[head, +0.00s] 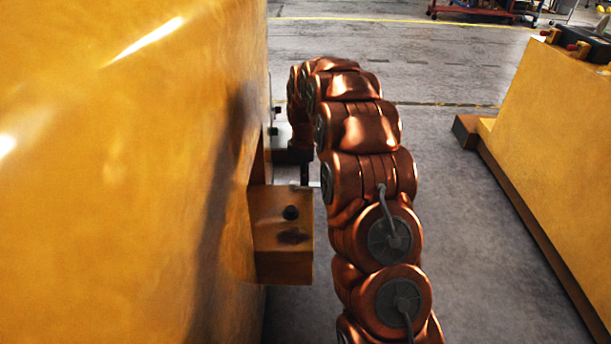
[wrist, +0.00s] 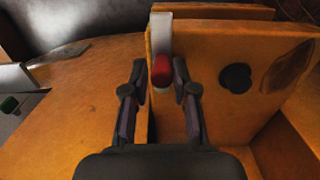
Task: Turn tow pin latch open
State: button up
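The latch shows in the wrist view as a pale grey bar (wrist: 161,32) with a red knob (wrist: 162,71) at its near end, against the edge of an orange block (wrist: 205,60). My gripper (wrist: 160,68) is open, with one dark finger on each side of the red knob. The left finger stands apart from it; the right one is very close, and I cannot tell whether it touches. In the head view the orange block (head: 280,250) juts from the large yellow casting (head: 120,180). My gripper is mostly hidden there behind my arm and the block.
A round black knob (wrist: 236,78) stands out from the block, right of my gripper. In the head view, a second yellow casting (head: 550,140) stands at the right. Grey floor (head: 480,260) lies clear between that casting and my arm.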

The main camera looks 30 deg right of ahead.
jog(key=shift+o, duration=1.4)
jog(key=shift+s+d+f, duration=0.1)
jog(key=shift+d, duration=0.05)
notch_tip(320, 180, up, 12)
jog(key=s+a+r+m+p, duration=0.3)
jog(key=s+a+r, duration=0.3)
jog(key=s, duration=0.4)
jog(key=s+a+r+m+p, duration=0.3)
jog(key=s+a+r, duration=0.2)
jog(key=s, duration=0.5)
jog(key=s+a+m+g+p, duration=0.1)
jog(key=s+a+m+p, duration=0.1)
jog(key=s, duration=1)
jog(key=s+a+m+p, duration=0.2)
jog(key=s+m+p, duration=0.1)
jog(key=s, duration=0.9)
jog(key=shift+a+r+m+g, duration=0.2)
jog(key=shift+r+m+g, duration=0.2)
jog(key=shift+m, duration=0.5)
